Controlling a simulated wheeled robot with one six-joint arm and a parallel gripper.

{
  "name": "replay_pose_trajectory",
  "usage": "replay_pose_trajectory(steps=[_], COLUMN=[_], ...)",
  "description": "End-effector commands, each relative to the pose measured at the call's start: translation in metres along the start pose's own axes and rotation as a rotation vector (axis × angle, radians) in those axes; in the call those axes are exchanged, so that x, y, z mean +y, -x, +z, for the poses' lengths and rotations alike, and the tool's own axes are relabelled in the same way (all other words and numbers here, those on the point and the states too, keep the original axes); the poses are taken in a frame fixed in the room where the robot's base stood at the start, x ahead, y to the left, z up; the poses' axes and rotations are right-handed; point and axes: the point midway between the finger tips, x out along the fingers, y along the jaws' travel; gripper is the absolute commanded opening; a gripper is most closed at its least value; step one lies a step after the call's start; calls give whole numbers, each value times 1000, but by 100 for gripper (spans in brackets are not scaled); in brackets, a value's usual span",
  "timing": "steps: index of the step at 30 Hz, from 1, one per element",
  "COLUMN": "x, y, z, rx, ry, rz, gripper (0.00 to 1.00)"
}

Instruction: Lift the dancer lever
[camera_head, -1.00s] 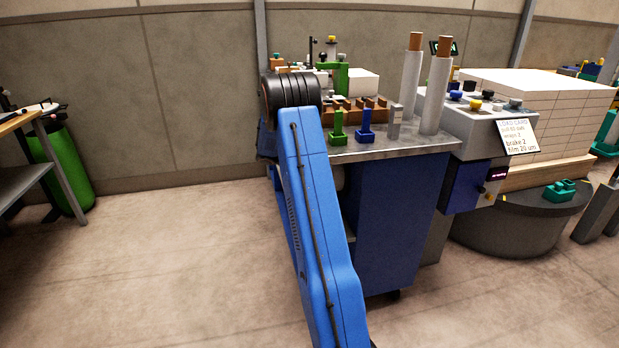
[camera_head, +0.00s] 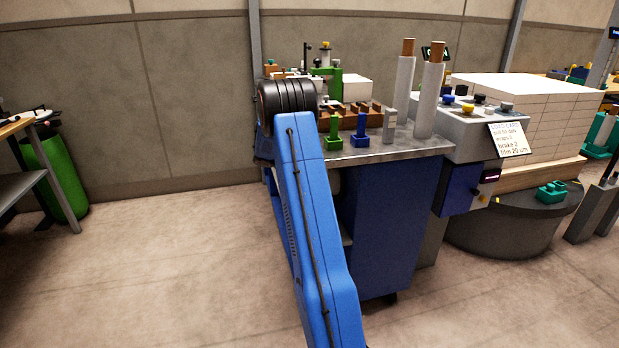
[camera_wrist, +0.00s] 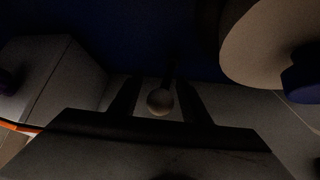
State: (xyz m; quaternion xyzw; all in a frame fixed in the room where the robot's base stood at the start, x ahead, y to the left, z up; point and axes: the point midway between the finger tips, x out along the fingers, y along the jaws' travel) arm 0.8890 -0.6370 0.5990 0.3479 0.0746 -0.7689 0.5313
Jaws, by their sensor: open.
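In the wrist view a pale round knob (camera_wrist: 160,101) shows between the two dark fingers of my gripper (camera_wrist: 157,88). It looks like the end of the dancer lever; the picture is dark and the rest of the lever is hard to make out. The fingers stand apart on either side of the knob, with a gap visible around it. In the head view my gripper and the lever are not visible; my blue arm reaches up to the near left corner of the blue cart.
In the wrist view a large pale roll (camera_wrist: 262,38) with a blue core is close at upper right, and a grey block (camera_wrist: 55,75) stands at left. In the head view the blue cart (camera_head: 385,225) carries fixtures and upright rolls (camera_head: 430,95); the wrapper's control box (camera_head: 465,125) stands right.

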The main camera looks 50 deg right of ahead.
Motion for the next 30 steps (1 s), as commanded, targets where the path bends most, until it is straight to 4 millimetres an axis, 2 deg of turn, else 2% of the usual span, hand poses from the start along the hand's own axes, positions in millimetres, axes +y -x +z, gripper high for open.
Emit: replay_pose_trajectory(steps=[5,11,24,30], x=[1,1,-17,-22], y=[16,53,119,138], z=[0,0,-52,-65], rx=[0,1,1,0], ry=[-1,0,2,0], rz=[2,4,2,2], gripper=[43,43,43,43])
